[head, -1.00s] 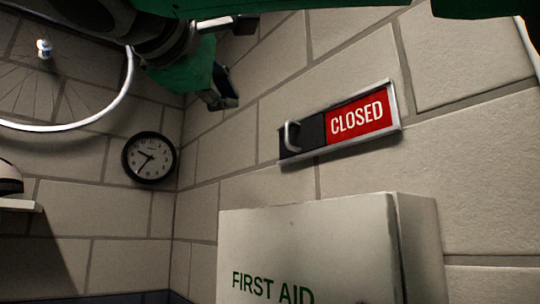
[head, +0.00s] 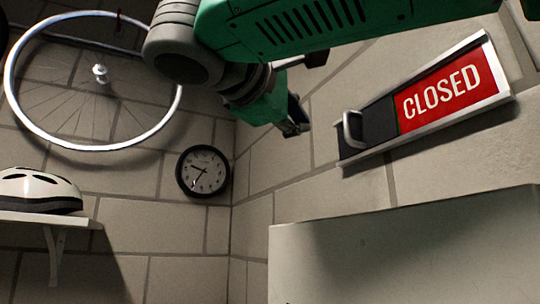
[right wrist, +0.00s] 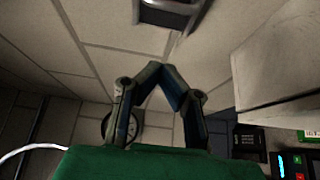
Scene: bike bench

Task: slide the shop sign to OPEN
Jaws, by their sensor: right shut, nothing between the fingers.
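The shop sign (head: 430,95) is on the wall at the right of the head view, in a tilted silver frame. Its red panel reads CLOSED. A dark slider (head: 368,128) with a silver loop handle (head: 349,128) covers the left end of the frame. My right gripper (head: 297,126) is shut and empty, left of the handle and apart from it in the picture. In the right wrist view the fingers (right wrist: 163,72) meet below the sign's handle end (right wrist: 170,12), which is cut off by the top edge. My left gripper is not in view.
The pale first aid cabinet (head: 400,250) juts out below the sign. A wall clock (head: 203,171), a bicycle wheel (head: 68,140) and a helmet (head: 38,190) on a shelf (head: 45,218) are at the left. Bare wall surrounds the sign.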

